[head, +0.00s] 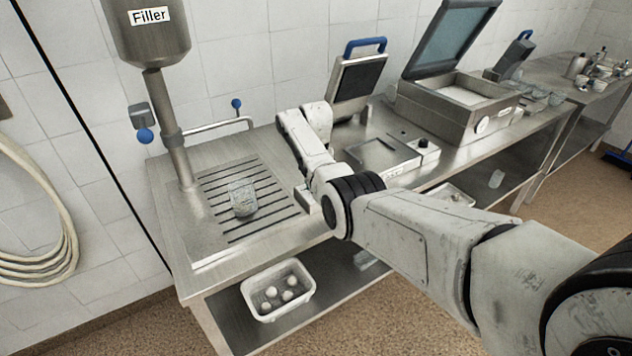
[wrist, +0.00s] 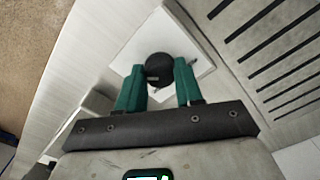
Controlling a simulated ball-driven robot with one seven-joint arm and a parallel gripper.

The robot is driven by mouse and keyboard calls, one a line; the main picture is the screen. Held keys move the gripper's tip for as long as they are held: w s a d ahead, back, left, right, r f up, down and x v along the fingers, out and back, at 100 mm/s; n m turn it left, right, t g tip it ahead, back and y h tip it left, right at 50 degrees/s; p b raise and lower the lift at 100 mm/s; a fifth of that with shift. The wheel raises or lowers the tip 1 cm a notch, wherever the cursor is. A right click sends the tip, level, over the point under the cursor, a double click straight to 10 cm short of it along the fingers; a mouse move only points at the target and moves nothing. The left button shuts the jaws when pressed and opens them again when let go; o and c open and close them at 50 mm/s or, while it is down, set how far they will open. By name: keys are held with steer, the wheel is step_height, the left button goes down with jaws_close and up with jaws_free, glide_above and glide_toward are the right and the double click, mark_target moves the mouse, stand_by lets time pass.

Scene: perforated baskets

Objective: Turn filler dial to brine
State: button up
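In the wrist view the black round dial (wrist: 159,66) sits on a pale square plate (wrist: 200,66) beside the slotted drain. A small light mark shows on its near side; no label is readable. My gripper (wrist: 160,70) has its two teal fingers on either side of the dial, and the dial fills the gap between them. In the head view the filler (head: 150,35) is a metal hopper on a pipe above the drain. My arm hides the dial and the gripper there.
A mesh basket (head: 242,199) stands on the slotted drain (head: 215,240). A white tub (head: 278,292) with several pale balls is on the shelf below. A blue-handled press (head: 357,80) and an open-lidded machine (head: 455,105) stand farther right on the counter.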

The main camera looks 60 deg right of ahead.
steer(key=o, duration=0.4)
steer(key=shift+o, duration=0.2)
steer(key=shift+r, duration=0.1)
step_height(320, 180, up, 11)
steer(key=b, duration=0.1)
steer(key=shift+f, duration=0.2)
stand_by(0.5)
